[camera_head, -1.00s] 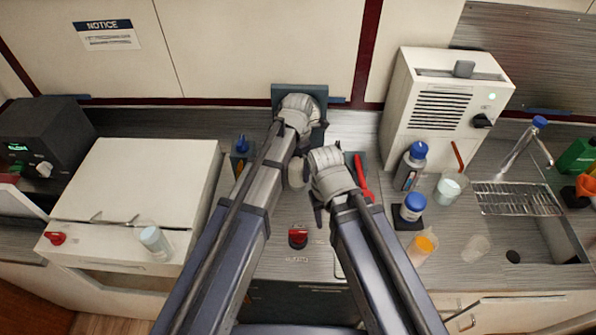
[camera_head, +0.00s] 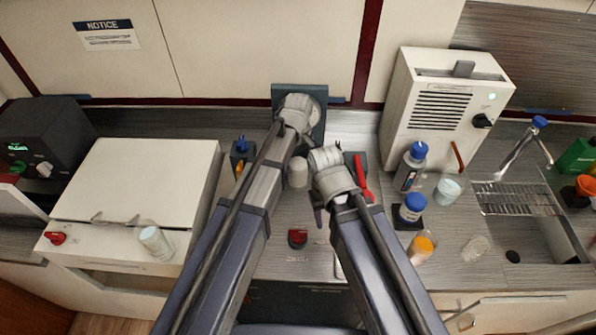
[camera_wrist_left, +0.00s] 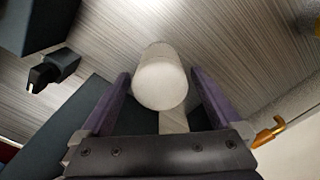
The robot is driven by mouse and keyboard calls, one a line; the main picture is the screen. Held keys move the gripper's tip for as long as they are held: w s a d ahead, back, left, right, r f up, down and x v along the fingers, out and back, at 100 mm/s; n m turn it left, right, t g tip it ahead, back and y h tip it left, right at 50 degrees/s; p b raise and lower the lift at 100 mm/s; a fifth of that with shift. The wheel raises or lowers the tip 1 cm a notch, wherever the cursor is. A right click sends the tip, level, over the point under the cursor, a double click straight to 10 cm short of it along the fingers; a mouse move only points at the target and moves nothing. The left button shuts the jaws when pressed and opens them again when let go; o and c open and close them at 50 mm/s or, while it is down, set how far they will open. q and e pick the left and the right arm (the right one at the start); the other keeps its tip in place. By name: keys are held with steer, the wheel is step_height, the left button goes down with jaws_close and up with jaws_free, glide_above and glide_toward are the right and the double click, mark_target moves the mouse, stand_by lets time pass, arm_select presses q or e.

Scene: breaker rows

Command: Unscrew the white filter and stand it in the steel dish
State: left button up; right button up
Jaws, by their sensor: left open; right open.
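The white filter (camera_head: 297,170) is a short pale cylinder, seen in the head view between my two wrists. In the left wrist view the filter (camera_wrist_left: 160,78) lies between the fingers' lines, with a gap visible on each side. My left gripper (camera_head: 304,130) is open at the dark wall bracket; its fingers are mostly hidden in the head view. My right gripper (camera_head: 318,200) is open, just right of and below the filter, and seems to hold nothing. I cannot make out the steel dish; my arms hide part of the counter.
A dark wall bracket (camera_head: 285,93) stands behind. A red-handled tool (camera_head: 362,178) lies right of my right wrist. Blue-capped bottles (camera_head: 411,167) and a white machine (camera_head: 440,100) stand farther right. A red knob (camera_head: 297,238) sits between my arms. A sink (camera_head: 560,235) is far right.

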arm_select(q)
steer(key=shift+m, duration=0.8)
steer(key=shift+c, duration=0.3)
steer(key=c, duration=1.2)
steer(key=n, duration=1.7)
steer(key=o, duration=1.3)
steer(key=shift+c, duration=0.2)
